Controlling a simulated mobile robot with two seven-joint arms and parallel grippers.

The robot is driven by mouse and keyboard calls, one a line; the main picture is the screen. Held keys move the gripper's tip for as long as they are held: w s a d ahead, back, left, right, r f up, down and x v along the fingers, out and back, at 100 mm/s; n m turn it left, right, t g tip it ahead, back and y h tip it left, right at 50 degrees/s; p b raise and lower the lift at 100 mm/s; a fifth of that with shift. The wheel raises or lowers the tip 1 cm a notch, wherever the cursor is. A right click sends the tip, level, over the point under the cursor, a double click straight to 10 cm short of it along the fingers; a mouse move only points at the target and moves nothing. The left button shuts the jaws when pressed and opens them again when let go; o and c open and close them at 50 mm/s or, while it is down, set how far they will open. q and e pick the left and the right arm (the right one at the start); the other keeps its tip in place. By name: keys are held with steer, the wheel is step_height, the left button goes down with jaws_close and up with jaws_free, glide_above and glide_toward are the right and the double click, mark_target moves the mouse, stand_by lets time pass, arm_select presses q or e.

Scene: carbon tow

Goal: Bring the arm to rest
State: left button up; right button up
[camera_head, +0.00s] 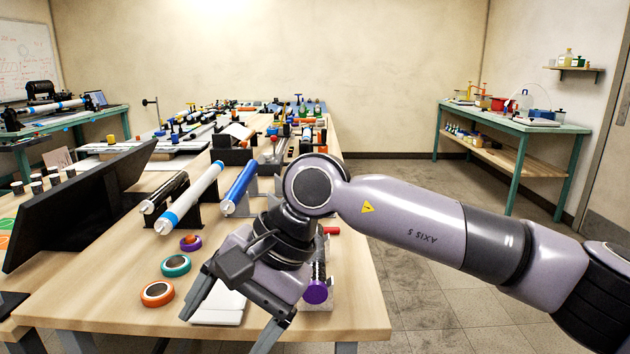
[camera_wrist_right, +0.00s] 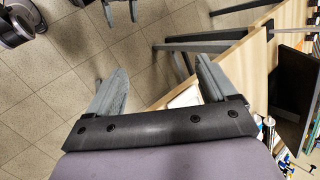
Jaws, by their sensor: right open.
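My right arm (camera_head: 405,212) comes in from the right across the front of the wooden table (camera_head: 355,310). My right gripper (camera_head: 226,328) points down and toward the viewer over the table's front edge, with its fingers spread and nothing between them. In the right wrist view the same gripper (camera_wrist_right: 160,66) is open, with floor and the table's edge beyond the fingers.
Below the gripper lies a white flat object (camera_head: 217,305), partly hidden. An orange ring (camera_head: 157,293), a teal ring (camera_head: 176,265) and a purple ring (camera_head: 190,242) lie left of it. A black panel (camera_head: 85,205) stands further left. Floor (camera_head: 440,290) right of the table is clear.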

steer(key=s+a+r+m+g+y+p, duration=0.35)
steer(key=s+r+m+g+y, duration=0.2)
steer(key=m+y, duration=0.65)
steer(key=w+d+f+m+t+p, duration=0.15)
steer(key=w+d+m+t, duration=0.35)
steer(key=m+t, duration=0.75)
steer(key=w+d+f+m+t+p, duration=0.15)
steer(key=w+d+m+t, duration=0.6)
steer(key=m, duration=0.85)
steer(key=s+d+f+m+t+h, duration=0.2)
steer(key=d+f+m+t+h, duration=0.5)
steer(key=f+m, duration=0.5)
steer(key=s+d+f+m+g+h+p, duration=0.1)
steer(key=s+d+f+m+g+h, duration=0.3)
steer(key=s+d+f+m, duration=0.3)
steer(key=s+d+f+m+g+h+p, duration=0.1)
steer(key=s+d+f+m+g+h, duration=0.4)
steer(key=s+d+f+m, duration=0.2)
step_height(320, 180, down, 4)
steer(key=shift+s+f+m+p, duration=0.15)
steer(key=shift+s+m+p, duration=0.25)
steer(key=shift+s, duration=0.8)
steer(key=shift+g, duration=0.25)
